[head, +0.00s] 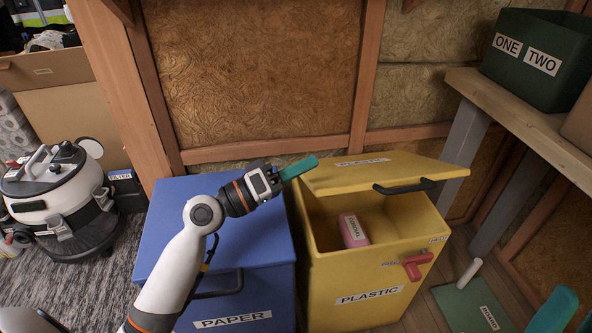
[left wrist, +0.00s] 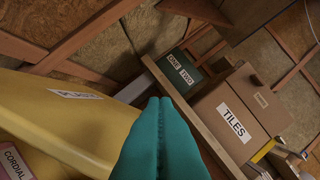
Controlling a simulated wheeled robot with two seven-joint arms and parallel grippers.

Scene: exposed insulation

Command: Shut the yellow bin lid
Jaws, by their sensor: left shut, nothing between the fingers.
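The yellow bin (head: 365,262), labelled PLASTIC, stands right of the blue bin. Its yellow lid (head: 430,168) is raised and tilted, with a dark handle (head: 404,187) on its front edge. A pink box (head: 353,230) shows inside through the opening. My left gripper (head: 312,162) has its teal fingers shut and empty at the lid's left side; I cannot tell whether they touch it. In the left wrist view the lid (left wrist: 60,112) lies left of the shut fingers (left wrist: 159,102). My right gripper (head: 572,308) shows two separated teal fingers at the lower right corner.
The blue PAPER bin (head: 255,254) stands under my left arm. A red latch (head: 417,265) sticks out from the yellow bin's front. A wooden shelf (head: 520,120) with a green ONE TWO box (head: 535,52) is at right. A green board (head: 470,305) lies on the floor.

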